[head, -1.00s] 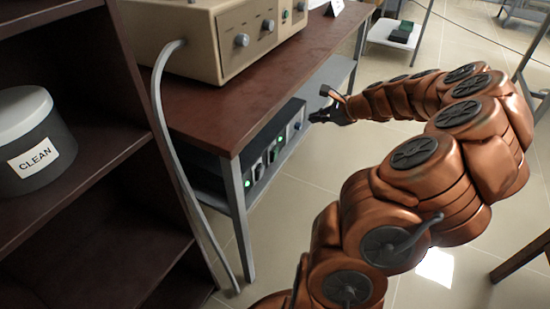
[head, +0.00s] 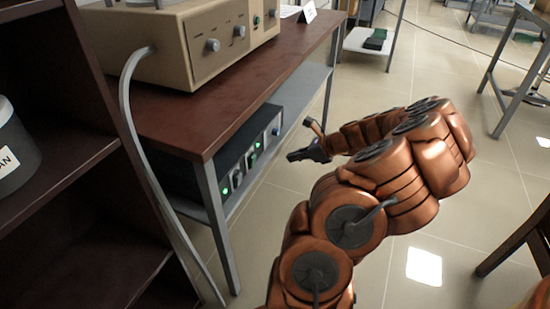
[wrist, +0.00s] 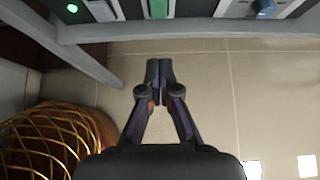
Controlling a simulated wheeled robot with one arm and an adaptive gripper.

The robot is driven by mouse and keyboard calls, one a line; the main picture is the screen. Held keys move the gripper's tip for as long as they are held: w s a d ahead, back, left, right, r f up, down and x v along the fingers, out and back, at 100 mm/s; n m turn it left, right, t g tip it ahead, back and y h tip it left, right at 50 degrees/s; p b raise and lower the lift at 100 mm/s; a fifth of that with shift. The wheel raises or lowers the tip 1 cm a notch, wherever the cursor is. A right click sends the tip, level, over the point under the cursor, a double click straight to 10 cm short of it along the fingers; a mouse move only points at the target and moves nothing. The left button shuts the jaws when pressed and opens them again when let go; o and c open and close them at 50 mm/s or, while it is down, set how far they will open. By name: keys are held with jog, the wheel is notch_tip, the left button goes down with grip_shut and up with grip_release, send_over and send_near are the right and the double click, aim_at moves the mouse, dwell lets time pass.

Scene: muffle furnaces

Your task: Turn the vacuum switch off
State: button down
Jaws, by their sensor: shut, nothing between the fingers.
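A dark control box (head: 262,142) with lit green lights and several switches sits on the shelf under the brown table. Its front panel shows along the top of the wrist view, with a green rocker switch (wrist: 158,8), a grey switch (wrist: 104,8), a green light (wrist: 72,8) and a blue-grey knob (wrist: 264,8). No labels can be read, so I cannot tell which control is the vacuum switch. My gripper (head: 296,155) is shut and empty in front of the box, apart from it. In the wrist view its fingertips (wrist: 159,66) are together, below the green switch.
A beige instrument (head: 190,45) stands on the brown tabletop (head: 270,75). A grey table leg (head: 217,225) and a hanging hose (head: 150,170) are at the left, beside a dark shelf unit (head: 75,165). The tiled floor (head: 310,80) right of the table is open.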

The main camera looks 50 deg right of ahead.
jog(key=b, duration=0.2)
send_near(255, 161)
notch_tip(255, 161, down, 4)
jog(key=shift+w+a+r+b, duration=0.1)
jog(key=shift+w+a, duration=0.15)
jog(key=shift+w, duration=0.5)
jog(key=shift+w+a+r+b, duration=0.15)
jog(key=shift+w+a, duration=0.1)
jog(key=shift+w, duration=0.55)
jog(key=shift+w+a+f+b, duration=0.1)
jog(key=shift+w+a, duration=0.2)
jog(key=shift+w, duration=0.45)
jog(key=shift+r, duration=0.1)
